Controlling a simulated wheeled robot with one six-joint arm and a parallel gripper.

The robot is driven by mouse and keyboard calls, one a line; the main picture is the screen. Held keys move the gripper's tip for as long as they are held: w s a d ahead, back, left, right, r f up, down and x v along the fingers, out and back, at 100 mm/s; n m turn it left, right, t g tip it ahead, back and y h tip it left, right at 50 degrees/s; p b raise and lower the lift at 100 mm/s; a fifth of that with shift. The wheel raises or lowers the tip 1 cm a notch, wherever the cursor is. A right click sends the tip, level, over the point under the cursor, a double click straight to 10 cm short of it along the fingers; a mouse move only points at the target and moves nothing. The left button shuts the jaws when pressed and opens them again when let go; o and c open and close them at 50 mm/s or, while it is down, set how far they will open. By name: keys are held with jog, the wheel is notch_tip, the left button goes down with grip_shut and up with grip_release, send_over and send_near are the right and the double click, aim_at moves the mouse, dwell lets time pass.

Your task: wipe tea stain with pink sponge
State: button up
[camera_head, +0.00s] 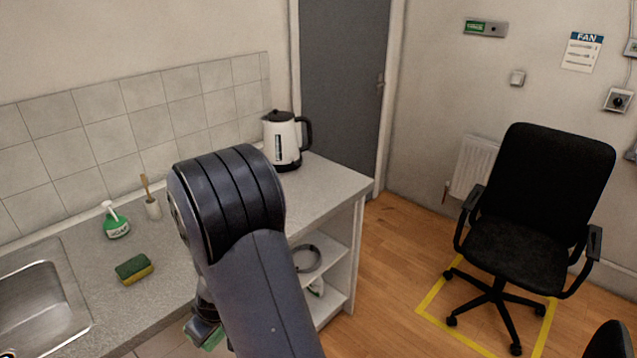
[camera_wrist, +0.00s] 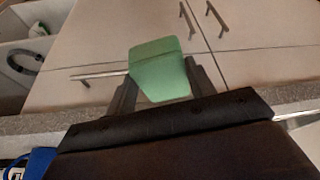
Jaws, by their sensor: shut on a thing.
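My gripper (camera_wrist: 163,84) is shut on a pale green block (camera_wrist: 160,72), with one finger on each side of it. The block is wider at the top and may be a sponge. In the head view my gripper is mostly hidden by my arm, and part of the green block (camera_head: 213,341) shows below it, in front of the counter. A green and yellow sponge (camera_head: 134,269) lies on the worktop (camera_head: 165,284) by the sink. I see no pink sponge and no tea stain; my arm hides part of the worktop.
A sink (camera_head: 40,305) is at the left. A green bottle (camera_head: 116,222), a brush in a cup (camera_head: 152,206) and a kettle (camera_head: 284,140) stand along the wall. Open shelves (camera_head: 325,262) end the counter. A black chair (camera_head: 530,220) stands right, with open floor between.

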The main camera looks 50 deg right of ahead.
jog(key=s+a+f+m+h, duration=0.1)
jog(key=a+f+m, duration=0.1)
jog(key=f, duration=0.4)
jog(key=shift+a+m, duration=0.4)
jog(key=shift+a, duration=0.45)
jog(key=shift+s, duration=0.1)
